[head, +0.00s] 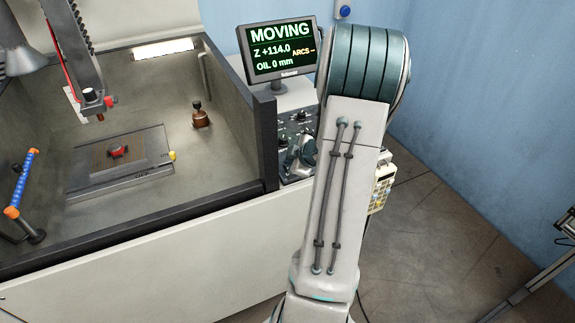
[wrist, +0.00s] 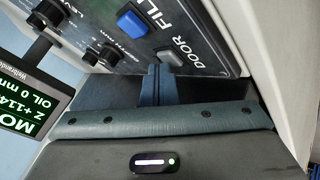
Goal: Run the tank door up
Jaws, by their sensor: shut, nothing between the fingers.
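The tank (head: 100,236) stands open at the left of the head view, its front wall low and its floor in plain sight; I cannot tell the door apart from that wall. The control panel (head: 297,128) is right of the tank, partly hidden by my arm. In the wrist view, a grey button (wrist: 170,57) sits beside the word DOOR and a blue button (wrist: 132,22) beside FILL. My gripper (wrist: 155,72) is shut and empty, its tips right at the grey button's edge; I cannot tell whether they press it. It also shows at the panel in the head view (head: 291,160).
The monitor (head: 279,50) reads MOVING, Z +114.0, OIL 0 mm. Black knobs (wrist: 107,54) are on the panel near the buttons.

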